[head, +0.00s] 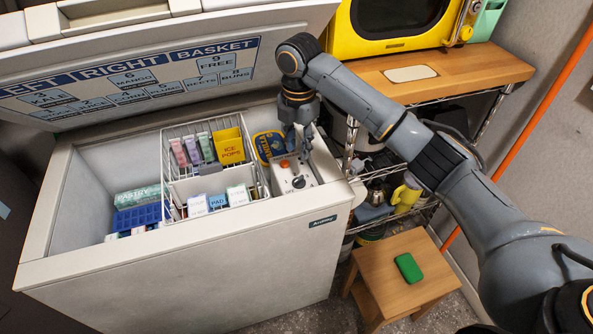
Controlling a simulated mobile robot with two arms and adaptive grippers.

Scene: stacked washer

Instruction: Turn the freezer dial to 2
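The white chest freezer (190,262) stands with its lid raised. A light control panel (310,176) sits at the right end of its opening. The panel carries a small dark dial (299,182) and an orange-red round part (284,163) behind it. The dial's numbers are too small to read. My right gripper (297,142) points down over the far end of the panel, behind the dial and apart from it. Its fingers are small and partly merge with the background, so their opening is unclear. It shows nothing held. My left gripper is out of view.
A wire basket (206,160) with coloured boxes hangs left of the panel. A yellow-and-blue packet (268,146) lies beside the gripper. The raised lid (160,66) slopes behind. A wood-topped rack (455,72) stands right, and a small wooden stool (385,290) stands in front of it.

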